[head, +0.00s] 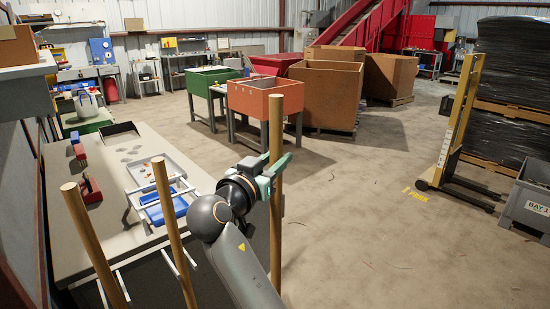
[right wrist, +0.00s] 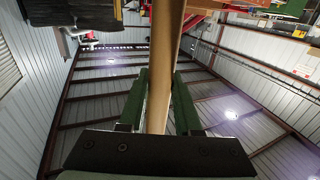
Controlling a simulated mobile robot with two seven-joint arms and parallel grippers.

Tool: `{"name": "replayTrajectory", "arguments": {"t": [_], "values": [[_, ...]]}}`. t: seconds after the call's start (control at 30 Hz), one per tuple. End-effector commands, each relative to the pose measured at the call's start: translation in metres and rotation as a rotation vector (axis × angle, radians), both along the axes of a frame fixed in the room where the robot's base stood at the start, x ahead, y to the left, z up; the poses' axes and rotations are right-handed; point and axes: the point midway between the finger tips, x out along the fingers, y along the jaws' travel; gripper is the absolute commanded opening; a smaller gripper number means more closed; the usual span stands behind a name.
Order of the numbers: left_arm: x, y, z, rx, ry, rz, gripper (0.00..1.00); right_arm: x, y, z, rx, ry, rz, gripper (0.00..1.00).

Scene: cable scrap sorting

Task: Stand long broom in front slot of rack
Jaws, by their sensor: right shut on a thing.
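My right gripper (head: 273,172) is shut on the wooden handle of the long broom (head: 276,215), which stands close to upright right of the table. The handle runs up between the green fingers in the right wrist view (right wrist: 160,75). The broom's lower end is out of the picture, so its head is not seen. The rack's white rails (head: 178,264) show at lower left, around two other wooden handles. The held broom is apart from these rails, to their right. Which slot is the front one cannot be told. My left gripper is not in view.
Two wooden handles, one at far left (head: 95,245) and one nearer (head: 173,225), rise beside the grey table (head: 65,215). An orange bin (head: 250,97) stands behind.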

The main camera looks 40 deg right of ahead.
Motion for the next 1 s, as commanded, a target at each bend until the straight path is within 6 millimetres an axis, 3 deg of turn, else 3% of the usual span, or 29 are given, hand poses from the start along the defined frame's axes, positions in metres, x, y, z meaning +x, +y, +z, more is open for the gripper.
{"name": "replayTrajectory", "arguments": {"t": [0.27, 0.73, 1.0], "values": [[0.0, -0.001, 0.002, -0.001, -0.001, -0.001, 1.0, 0.006, 0.001, 0.002, -0.004, -0.003, -0.003, 0.0], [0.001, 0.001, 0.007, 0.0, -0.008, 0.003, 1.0, 0.041, 0.004, 0.002, -0.003, -0.003, -0.002, 0.0], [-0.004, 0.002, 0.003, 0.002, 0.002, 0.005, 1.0, 0.04, 0.003, 0.001, -0.002, -0.002, -0.002, 0.0]]}}
